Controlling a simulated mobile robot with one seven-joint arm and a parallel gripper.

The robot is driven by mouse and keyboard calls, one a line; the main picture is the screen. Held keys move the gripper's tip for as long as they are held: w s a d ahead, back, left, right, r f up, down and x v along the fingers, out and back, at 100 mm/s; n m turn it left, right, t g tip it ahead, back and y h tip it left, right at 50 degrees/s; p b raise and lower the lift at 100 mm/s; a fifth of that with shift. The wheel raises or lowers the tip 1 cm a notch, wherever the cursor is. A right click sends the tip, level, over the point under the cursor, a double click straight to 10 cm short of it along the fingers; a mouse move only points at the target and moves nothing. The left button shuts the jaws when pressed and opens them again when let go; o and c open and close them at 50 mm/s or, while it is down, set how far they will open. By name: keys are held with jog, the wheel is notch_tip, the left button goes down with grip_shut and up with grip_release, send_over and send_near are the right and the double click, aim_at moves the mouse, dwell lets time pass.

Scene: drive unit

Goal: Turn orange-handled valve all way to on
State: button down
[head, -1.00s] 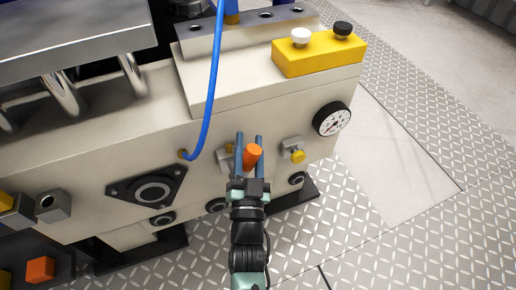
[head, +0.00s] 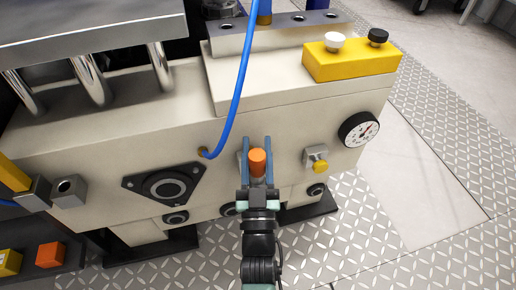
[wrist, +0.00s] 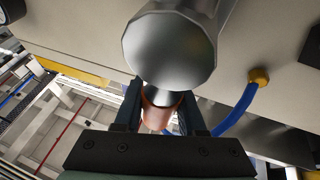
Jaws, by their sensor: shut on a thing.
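The orange handle (head: 258,162) of the valve is on the front of the beige machine, between my gripper's two blue fingers. My gripper (head: 257,142) reaches up to it from below and is shut on it. In the wrist view, the orange handle (wrist: 160,108) shows between the dark fingers, behind a large grey metal cylinder (wrist: 170,48). In the head view, the handle looks nearly upright. The valve body behind the handle is mostly hidden by the handle and fingers.
A grey fitting with a yellow knob (head: 320,167) is close to the right of my gripper. A blue hose (head: 240,85) loops down at the left. A dial gauge (head: 359,129) and a yellow button box (head: 352,60) are further right. Tread-plate floor (head: 375,215) lies clear in front.

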jog(key=c, duration=0.5)
grip_release()
jog(key=p+v, duration=0.4)
jog(key=v, duration=0.9)
